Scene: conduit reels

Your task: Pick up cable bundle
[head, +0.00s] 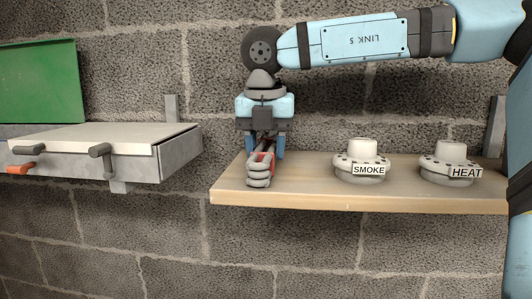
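The cable bundle (259,180), a grey looped coil with a red band, lies on the left end of the wooden shelf (410,201) in the head view. My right gripper (265,153) comes down over it from above, pointing down. Its two blue fingers stand apart, one on each side of the bundle's upper, far part. The fingers look open, and whether either one touches the bundle is hard to tell. My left gripper is not in view.
Two white detectors stand right of the bundle on the shelf, one labelled SMOKE (361,161) and one labelled HEAT (450,166). A grey wall-mounted box (105,160) with handles and a raised green panel (42,82) is at left. A grey block wall stands close behind.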

